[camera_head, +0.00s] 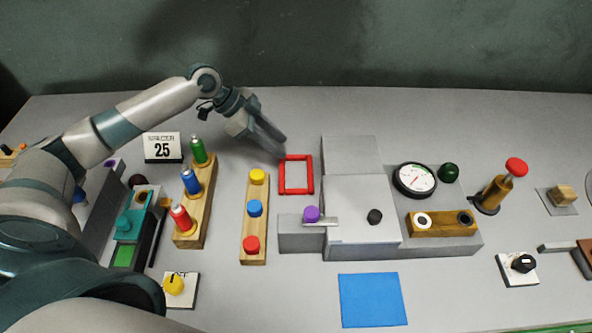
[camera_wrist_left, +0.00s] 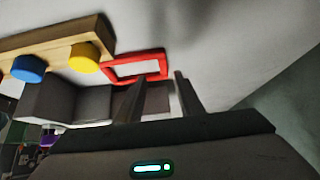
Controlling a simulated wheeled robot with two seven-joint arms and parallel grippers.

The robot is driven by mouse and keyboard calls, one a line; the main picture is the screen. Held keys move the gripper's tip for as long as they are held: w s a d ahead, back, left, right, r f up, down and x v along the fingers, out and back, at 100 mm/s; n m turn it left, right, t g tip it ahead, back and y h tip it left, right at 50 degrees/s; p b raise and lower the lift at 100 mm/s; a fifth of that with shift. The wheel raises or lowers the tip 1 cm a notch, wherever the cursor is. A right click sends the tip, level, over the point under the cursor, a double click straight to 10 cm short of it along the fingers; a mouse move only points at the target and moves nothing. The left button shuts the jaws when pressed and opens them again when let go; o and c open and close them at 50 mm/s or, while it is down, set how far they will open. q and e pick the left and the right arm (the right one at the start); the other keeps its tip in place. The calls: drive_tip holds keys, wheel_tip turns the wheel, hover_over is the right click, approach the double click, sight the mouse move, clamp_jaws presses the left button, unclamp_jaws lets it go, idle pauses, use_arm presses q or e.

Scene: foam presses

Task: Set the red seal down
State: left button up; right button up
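The red seal (camera_head: 296,190) is a thin rectangular frame. It appears to lie flat on the grey table, between the row of coloured knobs and the grey press block. My left gripper (camera_head: 278,147) is just above and behind its far left corner in the head view. In the left wrist view the two fingers (camera_wrist_left: 161,74) stand apart with a clear gap, and the near end of the seal (camera_wrist_left: 163,66) shows just past the tips. The fingers do not appear closed on it. My right gripper is not in view.
A wooden bar with yellow, blue and red knobs (camera_head: 255,228) stands left of the seal, and the grey press block (camera_head: 350,150) stands right. A bottle rack (camera_head: 208,205) is further left. A blue mat (camera_head: 372,300) lies in front. The table behind is clear.

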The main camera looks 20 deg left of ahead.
sight(296, 156)
use_arm(q)
drive_tip(key=shift+w+d+f, duration=0.1)
drive_tip(key=shift+d+f, duration=0.05)
drive_tip(key=shift+f, duration=0.05)
drive_tip(key=shift+w+d+f+p, duration=0.2)
drive_tip(key=shift+f+p, duration=0.1)
drive_tip(key=shift+p, duration=0.1)
drive_tip(key=x, duration=0.1)
drive_tip(key=p+x, duration=0.1)
drive_tip(key=x, duration=0.1)
drive_tip(key=shift+w+a, duration=0.1)
drive_tip(key=shift+w, duration=0.15)
drive_tip(key=shift+w+d+f+p, duration=0.15)
drive_tip(key=shift+d+f+p, duration=0.2)
drive_tip(key=shift+f, duration=0.2)
clamp_jaws()
